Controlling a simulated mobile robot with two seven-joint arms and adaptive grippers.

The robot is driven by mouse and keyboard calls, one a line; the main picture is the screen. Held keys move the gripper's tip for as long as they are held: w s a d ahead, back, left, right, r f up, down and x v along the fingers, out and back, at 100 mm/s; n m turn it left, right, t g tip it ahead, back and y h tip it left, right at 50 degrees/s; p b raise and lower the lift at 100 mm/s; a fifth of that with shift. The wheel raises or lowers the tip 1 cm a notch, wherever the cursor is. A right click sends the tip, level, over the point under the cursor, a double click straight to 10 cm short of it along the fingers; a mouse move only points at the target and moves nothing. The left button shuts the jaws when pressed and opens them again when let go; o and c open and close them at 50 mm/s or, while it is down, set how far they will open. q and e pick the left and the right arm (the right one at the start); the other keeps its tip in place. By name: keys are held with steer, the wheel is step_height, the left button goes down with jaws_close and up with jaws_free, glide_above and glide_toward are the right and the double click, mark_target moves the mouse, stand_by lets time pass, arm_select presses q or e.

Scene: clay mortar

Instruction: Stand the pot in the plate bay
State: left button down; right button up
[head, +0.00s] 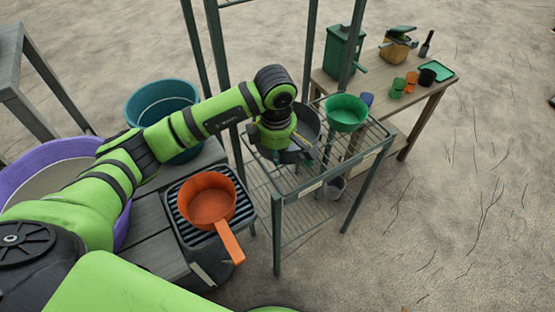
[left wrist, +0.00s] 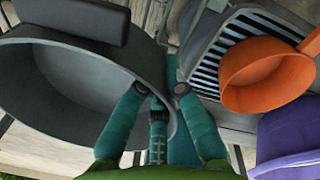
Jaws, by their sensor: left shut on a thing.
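The dark grey pot (head: 309,120) is at the wire rack, partly hidden behind my left gripper in the head view. In the left wrist view the pot (left wrist: 85,95) fills the left side, with a dark block-like handle at its rim. My left gripper (head: 300,152) is shut on the pot's wall. In the wrist view one finger of the gripper (left wrist: 160,92) is inside the rim and the other outside. I cannot tell whether the pot touches the rack. The rack (head: 345,172) has small labels on its front edge, too small to read. My right gripper is out of view.
Tall rack posts (head: 308,50) rise nearby. An orange pan (head: 208,202) sits on the stove (head: 182,221). A wooden table (head: 408,98) stands behind.

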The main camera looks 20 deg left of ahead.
arm_select(q)
step_height(320, 180, down, 3)
steer(key=shift+f+p, duration=0.15)
steer(key=shift+p, duration=0.35)
steer(key=shift+f, duration=0.1)
steer(key=shift+f+b, duration=0.15)
steer(key=shift+b, duration=0.15)
steer(key=c, duration=1.4)
jaws_free()
steer(key=shift+o, duration=0.2)
